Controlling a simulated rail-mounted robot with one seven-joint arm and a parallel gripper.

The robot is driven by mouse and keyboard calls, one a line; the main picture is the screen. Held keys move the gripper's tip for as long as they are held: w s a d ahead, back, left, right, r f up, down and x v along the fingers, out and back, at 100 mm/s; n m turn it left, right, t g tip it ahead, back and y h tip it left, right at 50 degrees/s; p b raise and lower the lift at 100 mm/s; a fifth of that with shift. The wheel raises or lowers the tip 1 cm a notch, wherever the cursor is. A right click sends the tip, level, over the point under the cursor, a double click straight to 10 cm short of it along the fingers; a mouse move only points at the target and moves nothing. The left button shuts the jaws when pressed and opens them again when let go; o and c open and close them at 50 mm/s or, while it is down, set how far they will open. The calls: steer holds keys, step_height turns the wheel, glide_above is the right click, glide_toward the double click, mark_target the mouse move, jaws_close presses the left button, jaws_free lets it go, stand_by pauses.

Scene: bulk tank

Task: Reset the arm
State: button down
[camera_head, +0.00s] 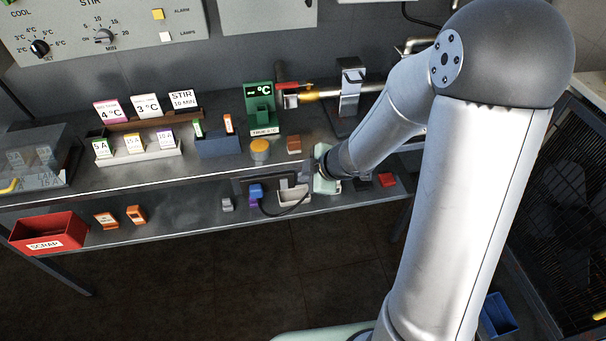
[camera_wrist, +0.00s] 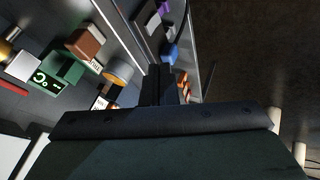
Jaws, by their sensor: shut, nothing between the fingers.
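My arm reaches over the right part of the steel bench (camera_head: 210,165) in the head view, its wrist low by the front edge. My gripper (camera_wrist: 158,84) shows in the wrist view as two dark fingers pressed together with nothing between them. In the head view its fingertips cannot be made out clearly. The fingers look clear of the nearby items in the wrist view, though the exact gap is hard to tell.
A green display unit (camera_head: 259,108), a yellow-topped button (camera_head: 260,149) and a brown block (camera_head: 294,144) stand near my wrist. Card holders (camera_head: 137,147) stand left. A red scrap bin (camera_head: 48,233) and orange items (camera_head: 136,214) sit on the lower shelf.

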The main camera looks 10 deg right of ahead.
stand_by(0.3)
steer(key=s+d+r+m+h+p, duration=0.45)
steer(key=d+r+m+h, duration=0.25)
steer(key=d+r+m, duration=0.4)
steer(key=s+a+r+m+g+y+p, duration=0.1)
steer(key=s+a+r+m+g, duration=0.1)
steer(key=s, duration=0.7)
steer(key=s+a+r+m+g+p, duration=0.2)
steer(key=s+r+m+g, duration=0.1)
steer(key=s, duration=0.5)
step_height(320, 180, up, 2)
steer(key=shift+s+a+m+y, duration=0.15)
steer(key=shift+s+m+y, duration=0.25)
steer(key=shift+m, duration=0.2)
